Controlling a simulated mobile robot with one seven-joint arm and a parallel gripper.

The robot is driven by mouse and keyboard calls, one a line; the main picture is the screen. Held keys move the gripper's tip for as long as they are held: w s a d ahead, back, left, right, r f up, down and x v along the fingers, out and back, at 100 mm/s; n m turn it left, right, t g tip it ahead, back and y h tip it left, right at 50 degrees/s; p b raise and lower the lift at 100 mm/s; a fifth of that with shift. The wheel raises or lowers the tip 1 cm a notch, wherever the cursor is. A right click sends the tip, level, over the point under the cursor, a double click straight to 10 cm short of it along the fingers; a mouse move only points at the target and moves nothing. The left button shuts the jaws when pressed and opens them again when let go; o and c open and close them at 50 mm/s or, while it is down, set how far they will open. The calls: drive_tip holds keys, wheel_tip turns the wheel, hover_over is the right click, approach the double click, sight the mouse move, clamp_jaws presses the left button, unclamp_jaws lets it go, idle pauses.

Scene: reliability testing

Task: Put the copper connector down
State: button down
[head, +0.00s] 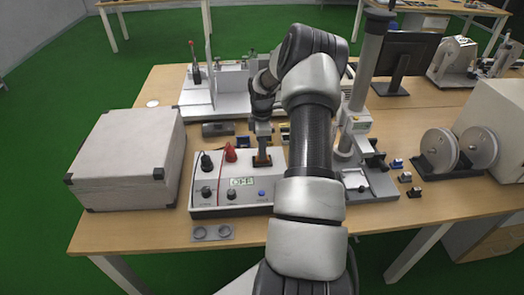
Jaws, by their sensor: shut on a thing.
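My gripper (263,132) points down over the right part of a white control box (233,208) on the table. It is shut on a small copper-brown piece that I take to be the copper connector (262,158). The connector shows just below the fingers, at the box's top. I cannot tell whether it touches the box. The fingers are small in this view, and the arm hides what lies to their right.
A black plug (206,161) and a red plug (230,153) stand on the box, left of my gripper. A large grey case (128,158) stands at left. A column stand (358,118) rises to the right of my arm. Free wooden table (140,232) shows at the front left.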

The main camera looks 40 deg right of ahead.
drive_tip(key=shift+f, duration=0.2)
drive_tip(key=shift+f, duration=0.15)
drive_tip(key=c, duration=1.7)
unclamp_jaws()
wheel_tip(320, 180, up, 12)
drive_tip(key=shift+r, duration=0.2)
